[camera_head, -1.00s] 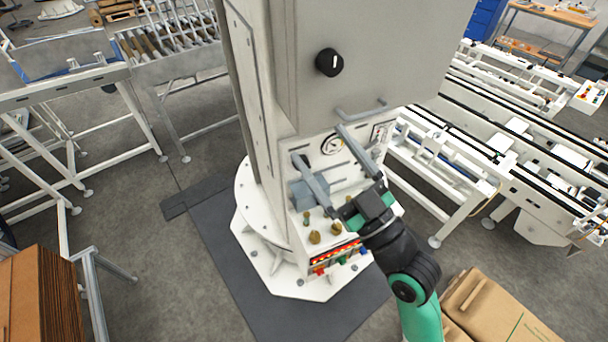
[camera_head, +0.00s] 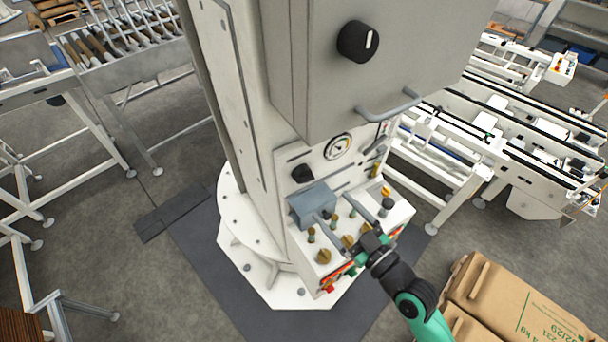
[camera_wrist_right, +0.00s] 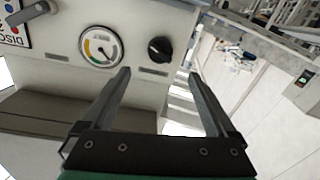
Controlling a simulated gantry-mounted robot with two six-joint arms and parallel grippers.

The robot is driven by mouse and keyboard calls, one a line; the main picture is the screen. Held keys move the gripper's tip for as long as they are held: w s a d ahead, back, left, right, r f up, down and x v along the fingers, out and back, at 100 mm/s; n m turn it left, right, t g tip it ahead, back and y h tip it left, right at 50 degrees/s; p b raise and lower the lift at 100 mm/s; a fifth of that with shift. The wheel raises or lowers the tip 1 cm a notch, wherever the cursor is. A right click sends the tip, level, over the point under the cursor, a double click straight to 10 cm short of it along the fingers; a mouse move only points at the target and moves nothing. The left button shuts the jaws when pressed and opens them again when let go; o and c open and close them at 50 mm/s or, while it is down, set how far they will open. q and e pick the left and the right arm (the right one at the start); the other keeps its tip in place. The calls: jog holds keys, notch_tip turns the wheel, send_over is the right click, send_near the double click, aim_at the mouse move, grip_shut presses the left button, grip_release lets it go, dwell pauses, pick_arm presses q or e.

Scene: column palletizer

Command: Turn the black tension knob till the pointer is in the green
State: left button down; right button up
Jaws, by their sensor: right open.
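A black knob (camera_head: 302,173) sits on the white lower panel beside a round gauge (camera_head: 338,146). The pointer is too small to read with certainty. My right gripper (camera_head: 335,204) is open and empty, in front of the panel and below the knob in the head view. In the wrist view the knob appears just beyond and between the fingertips (camera_wrist_right: 159,73), apart from them. My left gripper is not in view.
A larger black knob (camera_head: 358,41) with a white line is on the grey cabinet above a bar handle (camera_head: 388,104). A blue-grey box (camera_head: 312,203) and several brass fittings crowd the ledge below the panel. Cardboard boxes (camera_head: 525,310) lie at lower right.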

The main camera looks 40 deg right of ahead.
aim_at(309, 180)
jog(key=w, duration=0.3)
jog(key=w+d, duration=0.1)
jog(key=w, duration=0.3)
jog(key=w+p, duration=0.1)
jog(key=w, duration=0.3)
jog(key=shift+d+r, duration=0.1)
jog(key=shift+d, duration=0.2)
jog(key=c, duration=1.4)
jog(key=shift+o, duration=0.2)
jog(key=shift+m, duration=0.3)
jog(key=shift+d+m+p, duration=0.1)
jog(key=shift+m+p, duration=0.3)
jog(key=shift+m, duration=2.2)
jog(key=o, duration=1.4)
jog(key=shift+c, duration=0.2)
jog(key=shift+s, duration=0.1)
